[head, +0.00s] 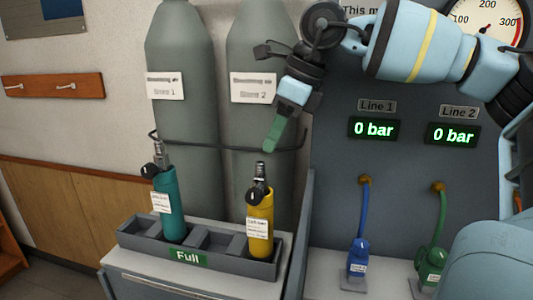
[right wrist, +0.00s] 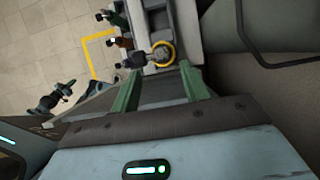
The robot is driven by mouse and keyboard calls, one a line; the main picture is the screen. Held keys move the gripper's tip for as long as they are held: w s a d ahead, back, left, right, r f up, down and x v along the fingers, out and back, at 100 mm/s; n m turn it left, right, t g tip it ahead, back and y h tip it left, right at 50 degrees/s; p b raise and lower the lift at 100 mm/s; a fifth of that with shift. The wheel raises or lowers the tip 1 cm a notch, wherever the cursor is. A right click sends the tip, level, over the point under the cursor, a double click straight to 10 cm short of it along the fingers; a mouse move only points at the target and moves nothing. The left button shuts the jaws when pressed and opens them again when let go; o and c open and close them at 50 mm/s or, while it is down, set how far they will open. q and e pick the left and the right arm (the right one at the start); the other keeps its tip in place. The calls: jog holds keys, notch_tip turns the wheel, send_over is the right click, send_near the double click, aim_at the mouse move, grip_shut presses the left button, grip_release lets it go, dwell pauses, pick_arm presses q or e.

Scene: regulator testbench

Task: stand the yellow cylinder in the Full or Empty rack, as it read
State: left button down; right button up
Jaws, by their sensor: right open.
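The yellow cylinder (head: 260,228) stands upright in the right-hand compartment of the grey rack (head: 128,236) marked Full. It has a black and metal valve on top and a white label. In the right wrist view its yellow rounded top (right wrist: 170,50) shows just beyond the fingers. My right gripper (head: 272,148) is above the yellow cylinder, apart from it. In the right wrist view its two green fingers (right wrist: 158,72) are spread and nothing is between them. My left gripper cannot be made out. The Empty rack cannot be identified.
A teal cylinder (head: 173,205) stands in the left part of the Full rack. Two tall grey cylinders (head: 185,60) stand behind, with a dark restraint bar across them. A panel with 0 bar displays (head: 374,128) and blue and green hoses (head: 438,225) is at right.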

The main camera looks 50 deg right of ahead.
jog(key=v, duration=0.3)
jog(key=shift+s+r, duration=0.1)
jog(key=shift+r, duration=0.1)
dwell(0.6)
